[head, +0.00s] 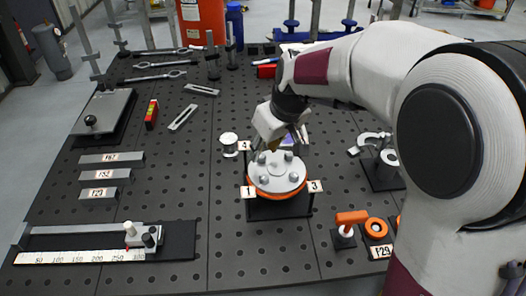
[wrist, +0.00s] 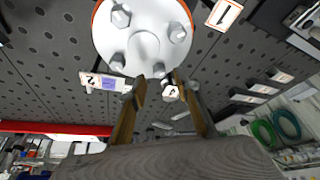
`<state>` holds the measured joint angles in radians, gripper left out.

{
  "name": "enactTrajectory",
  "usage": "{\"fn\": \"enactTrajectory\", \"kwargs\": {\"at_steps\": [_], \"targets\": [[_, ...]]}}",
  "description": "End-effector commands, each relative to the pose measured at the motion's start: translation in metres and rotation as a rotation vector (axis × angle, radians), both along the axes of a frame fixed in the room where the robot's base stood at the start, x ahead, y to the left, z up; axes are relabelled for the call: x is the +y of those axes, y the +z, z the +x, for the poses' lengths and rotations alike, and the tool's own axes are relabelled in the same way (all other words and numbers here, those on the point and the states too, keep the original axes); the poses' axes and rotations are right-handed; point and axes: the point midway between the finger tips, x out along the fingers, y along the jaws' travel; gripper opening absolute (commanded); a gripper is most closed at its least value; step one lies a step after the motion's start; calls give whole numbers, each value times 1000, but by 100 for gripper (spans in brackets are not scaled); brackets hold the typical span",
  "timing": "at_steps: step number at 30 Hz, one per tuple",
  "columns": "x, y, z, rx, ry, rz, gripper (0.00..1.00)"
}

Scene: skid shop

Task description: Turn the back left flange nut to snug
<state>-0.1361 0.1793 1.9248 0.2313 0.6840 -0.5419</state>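The round grey flange on an orange ring (head: 276,174) sits on a dark stand with numbered tags. Several nuts stand on its face. The back left flange nut (head: 261,158) is by the 4 tag (head: 244,146). My gripper (head: 271,146) points down over the back of the flange. In the wrist view the flange (wrist: 144,48) fills the top. My gripper's fingers (wrist: 158,82) are apart near the flange's lower edge. A small grey nut shape lies between or just beyond their tips; I cannot tell if they touch it.
The 1 tag (head: 249,192) and 3 tag (head: 315,186) stand at the flange's front corners. A white round-topped piece (head: 228,140) stands left of it. An orange-handled tool (head: 350,218) is at the front right. The perforated bench is clear in front of the stand.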

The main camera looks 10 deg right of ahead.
Motion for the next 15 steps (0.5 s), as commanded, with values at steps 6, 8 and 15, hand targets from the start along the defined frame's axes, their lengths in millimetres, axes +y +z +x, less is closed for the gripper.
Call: {"fn": "enactTrajectory", "kwargs": {"at_steps": [6,8,15], "targets": [[3,-18,6,2,0,0,32],[4,-20,6,2,-1,0,32],[4,-22,8,1,-1,0,32]]}}
